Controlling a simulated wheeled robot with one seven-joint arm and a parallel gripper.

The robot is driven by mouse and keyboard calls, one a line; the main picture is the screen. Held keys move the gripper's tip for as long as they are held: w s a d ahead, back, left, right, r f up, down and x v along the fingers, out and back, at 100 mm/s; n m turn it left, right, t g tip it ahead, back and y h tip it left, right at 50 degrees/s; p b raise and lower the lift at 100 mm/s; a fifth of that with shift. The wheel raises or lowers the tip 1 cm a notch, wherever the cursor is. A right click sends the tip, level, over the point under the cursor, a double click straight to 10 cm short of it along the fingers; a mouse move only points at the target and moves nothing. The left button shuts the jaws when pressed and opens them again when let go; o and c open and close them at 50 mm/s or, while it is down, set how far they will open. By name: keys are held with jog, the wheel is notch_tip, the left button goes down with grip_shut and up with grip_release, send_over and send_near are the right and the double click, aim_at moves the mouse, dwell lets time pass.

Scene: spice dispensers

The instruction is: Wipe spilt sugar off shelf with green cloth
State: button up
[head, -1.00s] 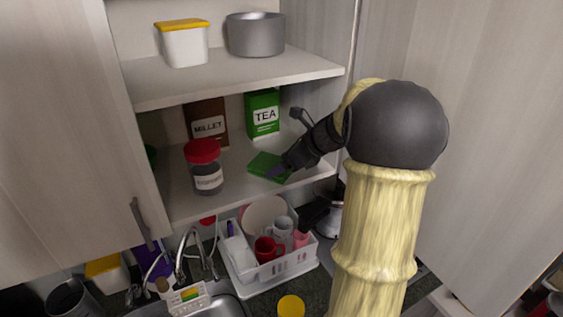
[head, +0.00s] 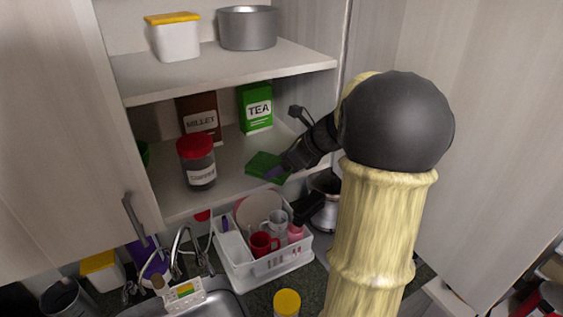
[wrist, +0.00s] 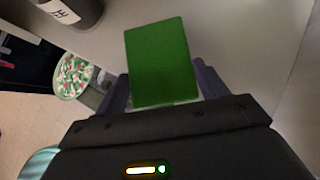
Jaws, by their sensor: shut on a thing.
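The green cloth (head: 263,165) is a flat square at the right part of the lower cabinet shelf (head: 225,186), near its front edge. My gripper (head: 284,172) reaches in from the right and is shut on the cloth. In the wrist view the cloth (wrist: 161,60) sticks out between the two fingers of my gripper (wrist: 163,92). It looks close to the shelf, but I cannot tell if it touches. No spilt sugar can be made out on the pale shelf.
A red-lidded coffee jar (head: 197,162) stands left of the cloth. A millet box (head: 199,120) and a green tea box (head: 256,107) stand behind. A dish rack (head: 262,262) with cups is below. The cabinet's side wall is close on the right.

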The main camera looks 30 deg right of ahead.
aim_at(263, 162)
jog(key=shift+a+r, duration=0.1)
jog(key=shift+a, duration=1.4)
jog(key=shift+w, duration=0.1)
jog(key=shift+a, duration=1.45)
jog(key=shift+w+p, duration=0.75)
jog(key=shift+w, duration=0.8)
jog(key=shift+s, duration=0.1)
jog(key=shift+d+f, duration=0.2)
jog(key=shift+d, duration=1.35)
